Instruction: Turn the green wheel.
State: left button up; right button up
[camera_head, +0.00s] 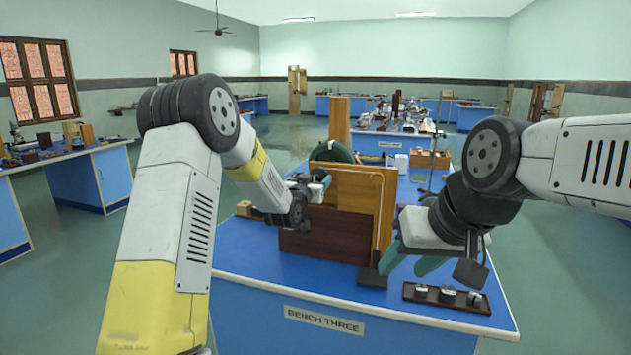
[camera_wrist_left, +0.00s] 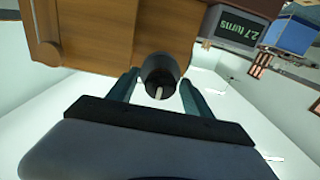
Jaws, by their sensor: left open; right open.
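A dark green round wheel (camera_head: 331,151) shows in the head view behind the top of an upright wooden board, which hides its lower part. My left gripper (camera_head: 318,187) is at the left side of the wooden apparatus, below the wheel. In the left wrist view its two teal fingers (camera_wrist_left: 160,82) are open, one on each side of a dark round knob (camera_wrist_left: 160,70) with a pale pin. I cannot tell whether they touch it, nor whether this knob belongs to the wheel. My right gripper (camera_head: 421,272) is open and empty, at the front right of the apparatus.
The wooden apparatus (camera_head: 375,190) stands on the blue bench (camera_head: 250,262). A dark tray (camera_head: 446,297) with several small parts lies at the front right. A display (camera_wrist_left: 240,27) reading "2.7 turns" shows in the left wrist view. A small wooden block (camera_head: 244,208) lies left.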

pick_arm(q)
grip_shut()
jog(key=shift+n, duration=0.3)
